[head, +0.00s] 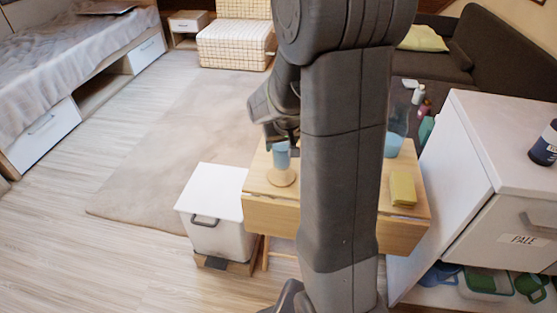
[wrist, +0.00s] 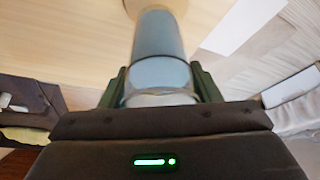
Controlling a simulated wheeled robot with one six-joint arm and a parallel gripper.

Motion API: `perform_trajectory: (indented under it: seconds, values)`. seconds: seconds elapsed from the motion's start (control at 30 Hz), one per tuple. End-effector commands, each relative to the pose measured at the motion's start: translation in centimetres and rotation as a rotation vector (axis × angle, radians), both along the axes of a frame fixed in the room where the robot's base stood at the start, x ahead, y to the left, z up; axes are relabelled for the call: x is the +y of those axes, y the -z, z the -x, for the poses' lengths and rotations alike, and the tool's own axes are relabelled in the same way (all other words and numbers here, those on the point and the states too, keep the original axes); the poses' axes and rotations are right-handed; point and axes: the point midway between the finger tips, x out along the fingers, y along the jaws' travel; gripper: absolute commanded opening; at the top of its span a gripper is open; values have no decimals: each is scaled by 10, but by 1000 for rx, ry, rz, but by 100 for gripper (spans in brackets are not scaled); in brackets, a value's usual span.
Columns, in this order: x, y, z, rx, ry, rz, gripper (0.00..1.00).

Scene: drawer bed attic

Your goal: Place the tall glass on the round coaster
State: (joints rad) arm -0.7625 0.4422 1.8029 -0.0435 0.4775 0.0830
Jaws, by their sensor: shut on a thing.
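The tall glass (head: 281,158) is pale blue and looks upright over the small wooden table. My gripper (head: 282,139) is shut on its upper part. In the wrist view the glass (wrist: 159,42) runs away from me between the two green fingers of my gripper (wrist: 161,86). The round coaster (head: 281,179) is a light wood disc near the table's left end, directly under the glass in the head view. Whether the glass base touches it or hangs just above, I cannot tell. My arm hides the middle of the table.
A blue transparent vessel (head: 394,144) and a yellow block (head: 403,189) are on the table's right part. A white bin (head: 212,210) stands left of the table. A white cabinet (head: 490,150) stands close on the right. The floor at left is clear.

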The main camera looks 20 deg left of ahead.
Motion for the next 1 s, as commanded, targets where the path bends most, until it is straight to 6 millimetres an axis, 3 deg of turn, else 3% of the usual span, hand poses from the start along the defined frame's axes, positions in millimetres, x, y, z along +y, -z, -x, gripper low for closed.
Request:
perform_trajectory:
  seconds: [0.37, 0.73, 0.77, 0.8, 0.87, 1.0]
  values:
    - [0, 42, 0, 1, 0, 1, 30]
    - [0, 46, 0, -2, 0, -1, 30]
    - [0, 45, 0, -2, 0, -1, 61]
    - [0, 44, 0, -2, 0, -1, 69]
    - [0, 44, 0, -2, 0, -1, 78]
    - [0, 44, 0, -1, 0, -1, 78]
